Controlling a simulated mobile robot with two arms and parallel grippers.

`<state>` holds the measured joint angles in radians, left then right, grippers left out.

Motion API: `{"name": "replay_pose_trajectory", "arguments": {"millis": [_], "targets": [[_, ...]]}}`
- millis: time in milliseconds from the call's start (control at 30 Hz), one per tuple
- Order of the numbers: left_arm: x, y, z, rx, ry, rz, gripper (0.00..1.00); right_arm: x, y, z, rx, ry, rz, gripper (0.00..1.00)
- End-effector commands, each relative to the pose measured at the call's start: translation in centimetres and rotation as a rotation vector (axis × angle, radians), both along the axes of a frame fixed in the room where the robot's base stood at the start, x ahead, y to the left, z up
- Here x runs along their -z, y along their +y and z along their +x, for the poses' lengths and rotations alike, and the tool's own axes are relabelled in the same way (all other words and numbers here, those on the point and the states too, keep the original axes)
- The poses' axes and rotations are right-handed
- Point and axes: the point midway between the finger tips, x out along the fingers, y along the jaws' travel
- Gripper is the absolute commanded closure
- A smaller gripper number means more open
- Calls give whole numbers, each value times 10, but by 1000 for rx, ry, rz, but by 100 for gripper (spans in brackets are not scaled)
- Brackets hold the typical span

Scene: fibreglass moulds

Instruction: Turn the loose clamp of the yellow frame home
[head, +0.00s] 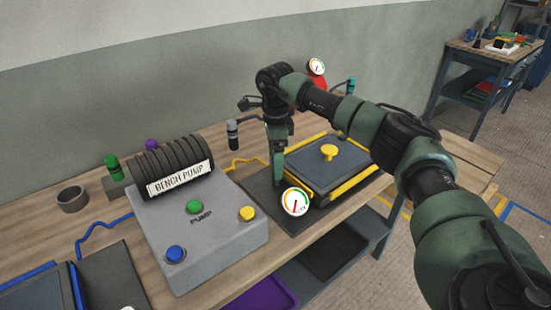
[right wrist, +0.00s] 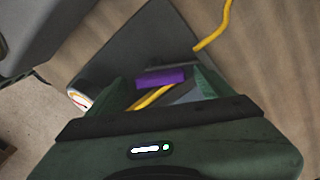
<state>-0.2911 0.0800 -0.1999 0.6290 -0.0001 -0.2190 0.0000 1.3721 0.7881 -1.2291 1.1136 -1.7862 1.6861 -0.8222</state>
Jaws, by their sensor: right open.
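The yellow frame (head: 357,183) lies on a dark mat on the bench, with a dark panel and a yellow knob (head: 329,151). My right gripper (head: 278,172) points down at its left edge. In the right wrist view the open fingers (right wrist: 165,82) stand on either side of a purple bar (right wrist: 160,78), which looks like a clamp handle. I cannot tell whether they touch it. Part of the yellow frame (right wrist: 153,97) shows below the bar. In the head view the gripper hides this bar. My left gripper is not in view.
A round gauge (head: 295,201) stands at the frame's near left corner. A grey pump box (head: 215,240) with coloured buttons is to the left. A yellow hose (head: 247,161) runs to the frame. A blue frame (head: 77,285) lies at lower left. Another gauge (head: 316,67) is behind.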

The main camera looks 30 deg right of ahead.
Motion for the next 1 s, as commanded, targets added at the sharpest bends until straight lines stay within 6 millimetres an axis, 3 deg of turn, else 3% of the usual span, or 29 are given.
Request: {"name": "replay_pose_trajectory", "arguments": {"millis": [33,233,633,1000], "targets": [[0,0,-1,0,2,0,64,0,0,0,0,0,0,24],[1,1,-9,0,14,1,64,0,0,0,0,0,0,79],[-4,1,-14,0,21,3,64,-2,0,0,73,0,1,80],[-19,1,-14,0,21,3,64,-4,-2,-1,365,-1,2,80]]}}
